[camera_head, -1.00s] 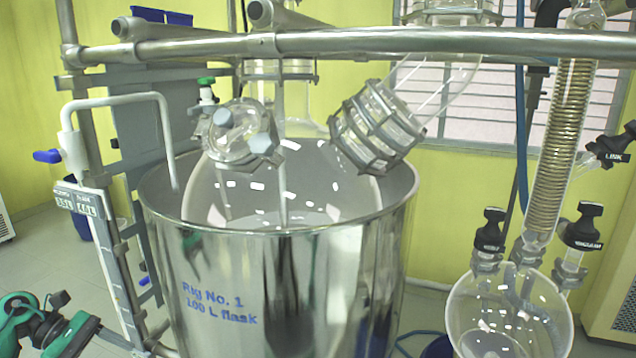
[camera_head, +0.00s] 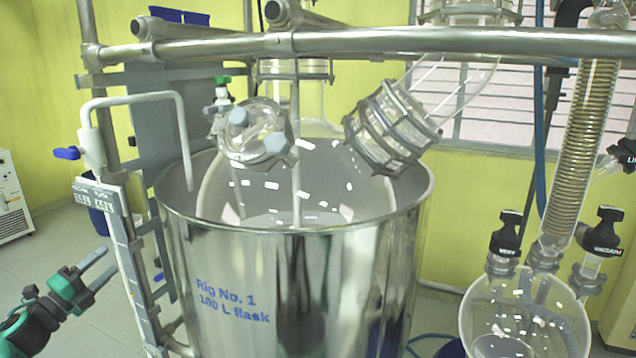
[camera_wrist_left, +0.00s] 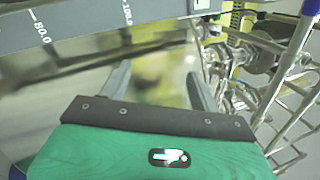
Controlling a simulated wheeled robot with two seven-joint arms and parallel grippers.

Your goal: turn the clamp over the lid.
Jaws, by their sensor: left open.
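A round clear lid (camera_head: 240,122) covers a side port of the glass flask (camera_head: 212,195), above the steel vessel's rim. A grey clamp (camera_head: 270,145) with pale knobs sits at the lid's edge; its exact turn is hard to tell. My left gripper (camera_head: 108,261) is at the lower left of the head view, below the lid and well apart from it, outside the vessel. Its two grey fingers are spread with nothing between them, as the left wrist view (camera_wrist_left: 158,72) also shows. My right gripper is out of view.
The steel vessel (camera_head: 290,300) fills the middle. A framework post with a scale plate (camera_head: 128,235) and a white pipe (camera_head: 135,98) stand between my left gripper and the vessel. A horizontal rail (camera_head: 400,42) crosses above. Open floor lies at left.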

